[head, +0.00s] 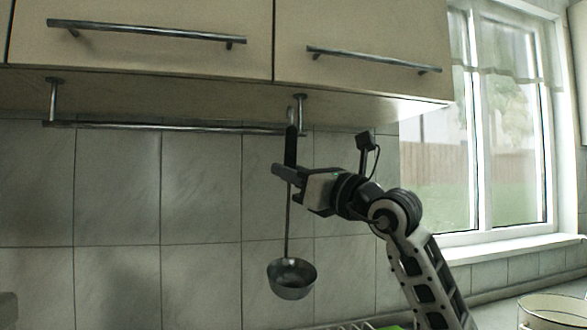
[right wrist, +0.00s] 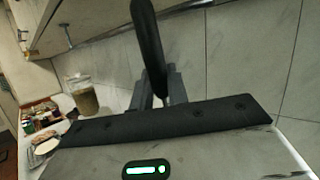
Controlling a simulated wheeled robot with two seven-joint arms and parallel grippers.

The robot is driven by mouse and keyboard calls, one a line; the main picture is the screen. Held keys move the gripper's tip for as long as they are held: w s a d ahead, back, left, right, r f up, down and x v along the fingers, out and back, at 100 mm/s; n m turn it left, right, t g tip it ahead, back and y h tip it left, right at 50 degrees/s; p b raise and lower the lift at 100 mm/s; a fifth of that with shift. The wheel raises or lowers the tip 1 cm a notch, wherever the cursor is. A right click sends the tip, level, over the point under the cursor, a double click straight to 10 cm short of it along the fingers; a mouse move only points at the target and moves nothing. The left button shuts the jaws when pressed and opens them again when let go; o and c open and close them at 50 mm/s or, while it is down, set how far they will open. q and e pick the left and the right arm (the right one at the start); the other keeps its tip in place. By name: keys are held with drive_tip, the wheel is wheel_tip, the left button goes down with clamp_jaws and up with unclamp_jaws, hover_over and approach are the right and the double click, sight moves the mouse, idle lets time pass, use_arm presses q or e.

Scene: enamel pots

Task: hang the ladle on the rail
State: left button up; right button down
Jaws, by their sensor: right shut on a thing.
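The ladle (head: 291,280) hangs upright, with a dark grip, a thin shaft and a grey metal bowl at the bottom. My right gripper (head: 287,173) is shut on its dark handle, which also rises between the fingers (right wrist: 160,90) in the right wrist view (right wrist: 148,40). The metal rail (head: 170,126) runs below the wall cabinets on two posts. The ladle's hooked top is level with the rail, near its right post. I cannot tell whether the hook is over the rail or in front of it. My left gripper is not in view.
Cabinets (head: 360,30) with bar handles hang just above the rail. A tiled wall (head: 120,200) is behind the ladle. A window (head: 500,130) is at the right, and a pot (head: 552,312) stands at the lower right. The rail's left stretch is empty.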

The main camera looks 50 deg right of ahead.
drive_tip(key=shift+w+d, duration=0.25)
drive_tip(key=shift+w, duration=0.25)
drive_tip(key=w+d+f, duration=0.1)
drive_tip(key=w+f, duration=0.1)
drive_tip(key=w, duration=0.1)
drive_tip(key=shift+d+f, duration=0.15)
drive_tip(key=shift+d, duration=0.2)
idle(0.4)
